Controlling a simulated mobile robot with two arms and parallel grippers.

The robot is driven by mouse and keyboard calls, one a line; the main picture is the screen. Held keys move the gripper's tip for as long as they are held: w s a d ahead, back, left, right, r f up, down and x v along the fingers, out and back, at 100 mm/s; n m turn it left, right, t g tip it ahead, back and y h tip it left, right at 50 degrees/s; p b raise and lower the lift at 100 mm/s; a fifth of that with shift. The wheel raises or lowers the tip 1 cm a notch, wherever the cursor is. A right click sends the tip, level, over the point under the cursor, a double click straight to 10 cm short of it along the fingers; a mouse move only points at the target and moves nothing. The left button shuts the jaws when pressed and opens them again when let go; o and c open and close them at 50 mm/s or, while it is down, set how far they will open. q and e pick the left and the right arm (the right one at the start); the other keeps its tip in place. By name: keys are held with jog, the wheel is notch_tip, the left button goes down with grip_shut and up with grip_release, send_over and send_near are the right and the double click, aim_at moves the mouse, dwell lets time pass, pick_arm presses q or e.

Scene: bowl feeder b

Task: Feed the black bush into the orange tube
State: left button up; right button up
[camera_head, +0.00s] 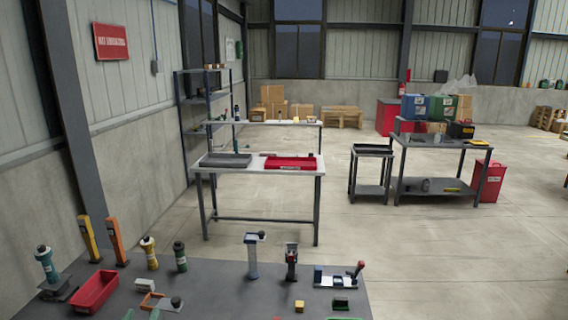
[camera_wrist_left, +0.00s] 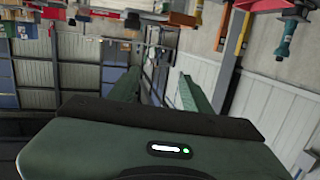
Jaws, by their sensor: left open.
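An orange tube (camera_head: 116,241) stands tilted at the back left of the near grey table, beside a yellow one (camera_head: 88,238). In the left wrist view the orange tube (camera_wrist_left: 222,27) shows upside down near the top. I cannot tell for sure which piece is the black bush. A small dark round piece (camera_head: 176,301) sits by an orange-brown frame, and another dark piece (camera_head: 261,235) is on top of a white and blue stand. My left gripper (camera_head: 141,315) shows only as green fingertips at the bottom edge. In the wrist view its green fingers (camera_wrist_left: 157,88) are apart with nothing between them.
A red bin (camera_head: 95,291) and several teal, yellow and green bottle-like fixtures stand on the left of the table. A dark clamp stand (camera_head: 291,262), a blue and white fixture (camera_head: 335,280) and a yellow block (camera_head: 299,306) are on the right. The table centre is fairly clear.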

pick_arm(q)
jog(key=s+d+f+m+g+h, duration=0.1)
jog(key=s+d+f+g, duration=0.2)
jog(key=s+d, duration=0.35)
jog(key=s+d+f+m+g+h, duration=0.1)
jog(key=s+d+f+g, duration=0.2)
jog(key=s, duration=0.6)
jog(key=s+d+f+m+g+h, duration=0.1)
jog(key=s+d+f+m+g, duration=0.2)
jog(key=s, duration=0.5)
jog(key=s+d+r+n+g, duration=0.1)
jog(key=s+d+g, duration=0.25)
jog(key=s, duration=0.75)
notch_tip(320, 180, down, 34)
jog(key=s+f+g+b, duration=0.1)
jog(key=s+g+b, duration=0.1)
jog(key=b, duration=0.6)
jog(key=s+a+f+b, duration=0.1)
jog(key=s+f+b, duration=0.2)
jog(key=s+f, duration=0.5)
jog(key=s+a+f+b, duration=0.2)
jog(key=s+f, duration=0.6)
jog(key=f, duration=0.5)
jog(key=shift+s+a+f+g+b, duration=0.15)
jog(key=shift+s+f+g+b, duration=0.25)
jog(key=shift+b, duration=0.35)
pick_arm(e)
notch_tip(320, 180, down, 15)
jog(key=shift+s+r, duration=0.2)
jog(key=shift+s, duration=0.1)
